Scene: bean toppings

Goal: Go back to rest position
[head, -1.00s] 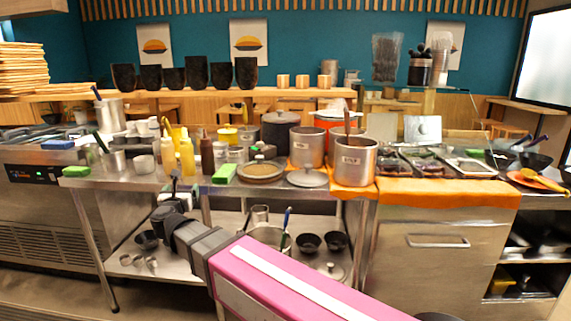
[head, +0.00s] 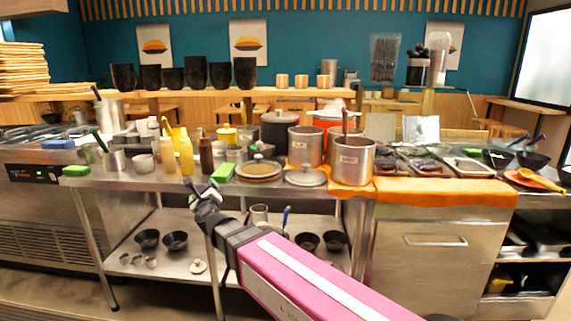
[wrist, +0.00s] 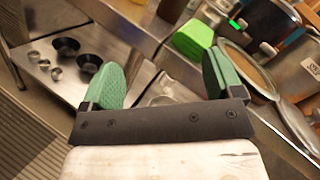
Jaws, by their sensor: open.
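My gripper (head: 205,190) is at the front edge of the steel counter (head: 130,182), left of the green sponge (head: 223,171). In the wrist view my gripper (wrist: 165,85) shows its two green finger pads spread apart with nothing between them. The green sponge (wrist: 193,38) lies on the counter beyond the right finger, apart from it. My pink arm reaches in from the lower right of the head view.
Pots (head: 352,162), a lidded pan (head: 258,169) and sauce bottles (head: 186,156) stand on the counter. Black bowls (head: 175,241) and small cups sit on the lower shelf (head: 185,262). An orange cloth (head: 440,190) covers the right cabinet top. The floor in front is open.

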